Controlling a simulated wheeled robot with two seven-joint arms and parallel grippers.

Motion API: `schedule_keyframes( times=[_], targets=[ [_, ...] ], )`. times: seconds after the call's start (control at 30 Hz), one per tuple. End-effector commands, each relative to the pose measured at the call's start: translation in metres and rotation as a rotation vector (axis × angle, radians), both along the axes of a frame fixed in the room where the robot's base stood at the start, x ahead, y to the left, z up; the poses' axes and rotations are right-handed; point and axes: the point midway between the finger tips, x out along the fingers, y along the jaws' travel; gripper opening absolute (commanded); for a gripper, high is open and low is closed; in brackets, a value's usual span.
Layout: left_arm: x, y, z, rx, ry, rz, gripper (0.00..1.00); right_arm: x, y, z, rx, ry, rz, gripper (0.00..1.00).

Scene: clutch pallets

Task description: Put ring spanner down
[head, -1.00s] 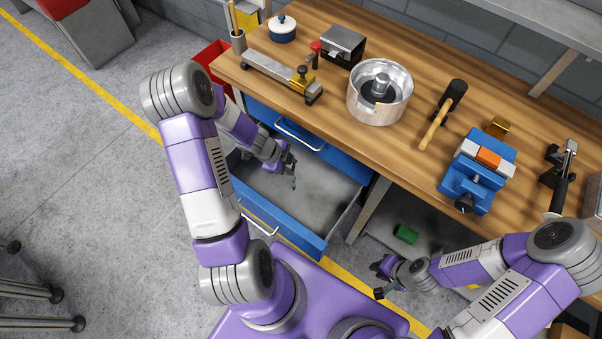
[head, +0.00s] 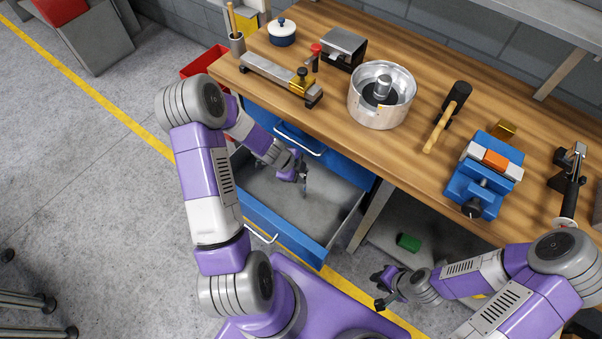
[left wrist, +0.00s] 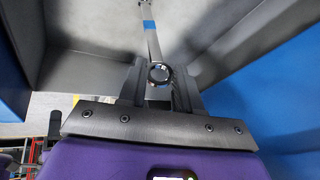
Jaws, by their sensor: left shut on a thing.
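My left gripper (head: 303,176) is inside the open blue drawer's outline, above its grey floor. It is shut on the ring spanner (left wrist: 149,30), a slim metal tool with a blue band. In the left wrist view the spanner's ring end (left wrist: 160,72) sits between the fingers and the shank points away from the gripper. In the head view only a small part of the spanner (head: 305,188) shows below the fingers. The drawer (head: 275,229) looks empty; I cannot tell whether the spanner touches its floor. My right gripper (head: 382,289) is open and empty, low beside the bench.
The wooden bench (head: 410,165) stands above and behind the drawer. It holds a metal pot (head: 381,112), a mallet (head: 440,126) and a blue vise (head: 483,185). A green block (head: 409,243) lies on the surface below the bench. A closed blue drawer front (head: 330,158) overhangs behind.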

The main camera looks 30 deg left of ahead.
Motion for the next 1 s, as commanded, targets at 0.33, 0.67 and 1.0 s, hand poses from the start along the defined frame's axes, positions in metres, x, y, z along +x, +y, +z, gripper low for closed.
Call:
schedule_keyframes(
  times=[0.33,0.67,1.0],
  targets=[
    [0.0,0.0,-0.003,0.0,0.0,0.0,0.59,0.0,0.0,-0.002,0.0,0.0,0.0,0.23],
    [-0.002,0.002,0.009,0.001,-0.001,0.0,0.59,0.0,0.0,0.006,0.0,0.0,0.0,0.23],
    [-0.025,0.022,0.075,0.002,-0.001,-0.001,0.59,0.0,0.0,0.046,0.0,0.0,0.0,0.23]
  ],
)
